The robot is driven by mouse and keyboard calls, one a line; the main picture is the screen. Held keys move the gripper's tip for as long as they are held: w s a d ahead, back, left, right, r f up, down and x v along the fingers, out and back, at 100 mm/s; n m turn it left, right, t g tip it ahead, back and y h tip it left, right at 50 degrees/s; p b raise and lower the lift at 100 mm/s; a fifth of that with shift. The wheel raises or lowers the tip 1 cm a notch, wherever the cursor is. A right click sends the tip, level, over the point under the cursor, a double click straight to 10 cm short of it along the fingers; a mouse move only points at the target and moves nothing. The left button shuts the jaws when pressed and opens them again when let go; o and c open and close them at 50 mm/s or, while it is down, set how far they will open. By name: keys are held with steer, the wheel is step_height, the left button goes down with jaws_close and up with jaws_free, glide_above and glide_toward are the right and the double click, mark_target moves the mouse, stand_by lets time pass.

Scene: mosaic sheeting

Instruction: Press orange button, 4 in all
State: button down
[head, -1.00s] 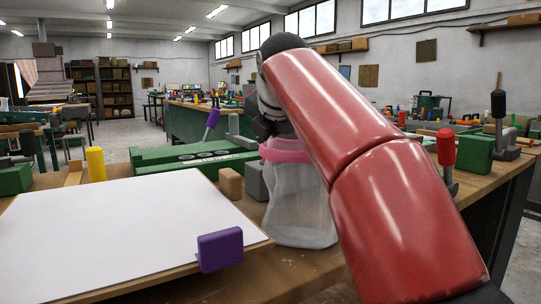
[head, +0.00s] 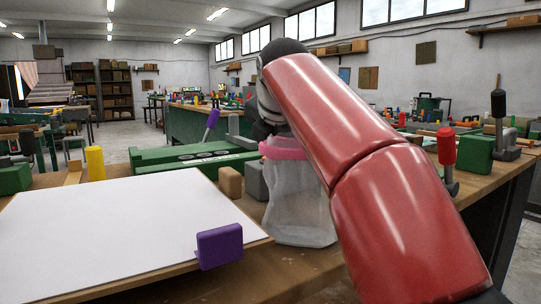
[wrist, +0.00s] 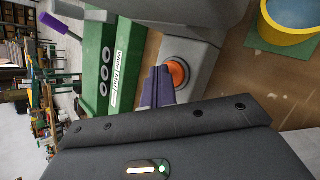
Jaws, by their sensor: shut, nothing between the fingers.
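The orange button (wrist: 178,72) is round and sits in a dark ring on a grey housing (wrist: 200,62) in the wrist view. My gripper (wrist: 159,70) is shut and empty. Its dark purple fingers lie side by side, with their tips at the left edge of the button in the picture, overlapping it slightly. I cannot tell whether they touch it. In the head view my red arm reaches over the bench, and the button and fingertips cannot be made out there.
A white board (head: 120,230) with a purple block (head: 219,247) lies at left. A green machine (head: 165,160) lies behind. A yellow-rimmed container (wrist: 268,28) is near the housing.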

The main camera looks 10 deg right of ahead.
steer(key=shift+r, duration=0.1)
steer(key=shift+r+p, duration=0.8)
steer(key=shift+p, duration=0.25)
steer(key=shift+r, duration=0.1)
step_height(320, 180, up, 3)
steer(key=p, duration=0.3)
steer(key=shift+r+p, duration=0.3)
steer(key=shift+r, duration=0.65)
steer(key=shift+a, duration=0.1)
stand_by(1.5)
